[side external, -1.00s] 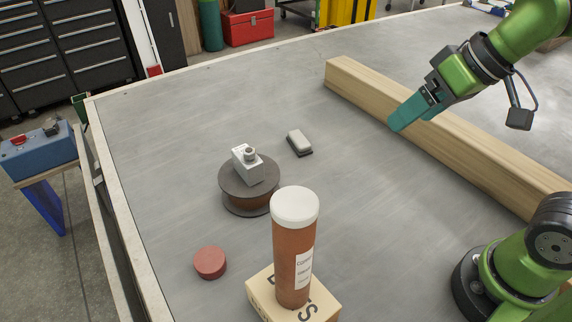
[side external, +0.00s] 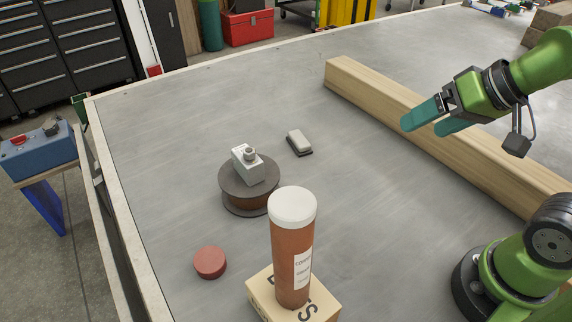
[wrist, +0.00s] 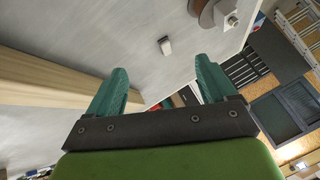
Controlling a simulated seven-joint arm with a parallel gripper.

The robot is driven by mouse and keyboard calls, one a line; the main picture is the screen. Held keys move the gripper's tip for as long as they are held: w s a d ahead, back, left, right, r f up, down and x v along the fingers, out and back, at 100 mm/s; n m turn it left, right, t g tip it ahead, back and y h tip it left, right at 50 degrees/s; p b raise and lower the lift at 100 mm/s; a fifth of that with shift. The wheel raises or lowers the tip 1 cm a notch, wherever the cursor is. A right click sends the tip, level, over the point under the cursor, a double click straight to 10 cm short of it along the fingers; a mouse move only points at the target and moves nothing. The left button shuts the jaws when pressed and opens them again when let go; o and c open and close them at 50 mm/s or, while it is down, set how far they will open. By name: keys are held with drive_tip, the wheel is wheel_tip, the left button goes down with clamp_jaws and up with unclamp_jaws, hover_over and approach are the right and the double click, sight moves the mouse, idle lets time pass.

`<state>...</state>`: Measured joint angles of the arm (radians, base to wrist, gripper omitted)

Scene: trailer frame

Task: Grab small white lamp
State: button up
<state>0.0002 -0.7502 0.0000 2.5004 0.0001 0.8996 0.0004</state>
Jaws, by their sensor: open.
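A small white block-shaped thing with a round knob-like part on top (side external: 248,163), which looks like the lamp, sits on a brown spool (side external: 233,188) left of centre on the grey table. It also shows at the top of the wrist view (wrist: 228,17), beside the spool (wrist: 205,14). My gripper (side external: 420,128) is open and empty, above the long wooden beam, well to the right of the lamp. In the wrist view, the teal fingers (wrist: 160,66) are spread apart with nothing between them.
A brown tube with a white cap (side external: 292,245) stands on a cardboard box (side external: 263,296) in front of the spool. A red disc (side external: 210,262) lies left of it. A grey-white eraser-like block (side external: 299,141) lies behind the spool. The wooden beam (side external: 365,92) crosses the right side.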

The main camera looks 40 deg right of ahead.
drive_tip(key=shift+c, duration=1.3)
drive_tip(key=n+g+h, duration=0.2)
drive_tip(key=g+h, duration=0.1)
drive_tip(key=g, duration=0.1)
hover_over(299, 138)
drive_tip(key=s+a, duration=0.1)
drive_tip(key=s, duration=0.4)
wheel_tip(299, 138, down, 8)
drive_tip(key=x, duration=1.6)
drive_tip(key=shift+w+a, duration=0.15)
drive_tip(key=c, duration=1)
